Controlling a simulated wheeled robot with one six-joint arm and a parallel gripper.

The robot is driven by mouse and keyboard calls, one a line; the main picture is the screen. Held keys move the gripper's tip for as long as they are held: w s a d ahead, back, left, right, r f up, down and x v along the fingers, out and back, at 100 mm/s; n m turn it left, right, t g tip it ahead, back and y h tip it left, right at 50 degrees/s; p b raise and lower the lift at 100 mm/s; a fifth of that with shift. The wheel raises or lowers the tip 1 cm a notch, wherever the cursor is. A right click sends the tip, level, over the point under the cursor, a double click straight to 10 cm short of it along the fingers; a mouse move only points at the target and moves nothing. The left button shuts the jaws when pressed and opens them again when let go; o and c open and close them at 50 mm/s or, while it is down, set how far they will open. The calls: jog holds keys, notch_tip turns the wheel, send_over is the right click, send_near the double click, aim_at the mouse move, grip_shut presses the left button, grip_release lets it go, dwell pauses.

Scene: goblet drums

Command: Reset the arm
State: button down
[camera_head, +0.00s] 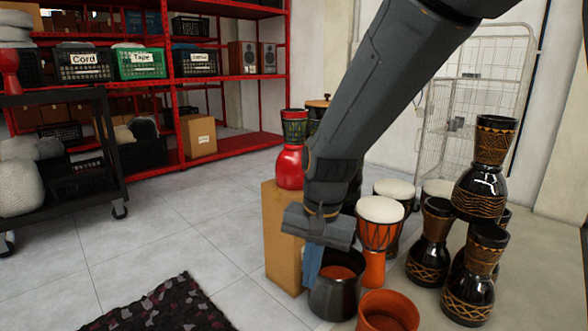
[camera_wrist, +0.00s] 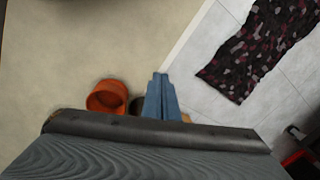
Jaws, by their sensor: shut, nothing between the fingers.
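My arm reaches down from the top of the head view. My gripper (camera_head: 312,266) points downward, with its blue fingers together and nothing between them. In the wrist view the closed blue fingers (camera_wrist: 161,98) stand out beyond the dark gripper body. In the head view the fingers overlap the left side of a dark pot (camera_head: 337,296) with an orange-brown inside. I cannot tell whether they touch it. The pot is mostly hidden behind my gripper in the wrist view.
An orange pot (camera_head: 388,312) stands right of the dark pot. A cardboard box (camera_head: 281,240) carries a red goblet drum (camera_head: 290,165). Black drums (camera_head: 481,190) are stacked at right, near an orange drum (camera_head: 380,228). A patterned mat (camera_head: 165,305) lies on open floor at left.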

jog(key=s+a+r+n, duration=0.25)
jog(key=s+n, duration=0.25)
jog(key=s, duration=0.5)
jog(key=s+a+r+n, duration=0.2)
jog(key=s+r+n, duration=0.25)
jog(key=s, duration=0.65)
jog(key=d+r+m+p, duration=0.2)
jog(key=d+r+p, duration=0.8)
jog(key=p, duration=0.8)
jog(key=d+r+m+h+p, duration=0.1)
jog(key=d+r+m+p, duration=0.2)
jog(key=d+r+p, duration=0.7)
notch_tip(320, 180, up, 5)
jog(key=p, duration=0.8)
jog(key=shift+d, duration=0.25)
jog(key=shift+w+r+m, duration=0.1)
jog(key=shift+m, duration=0.15)
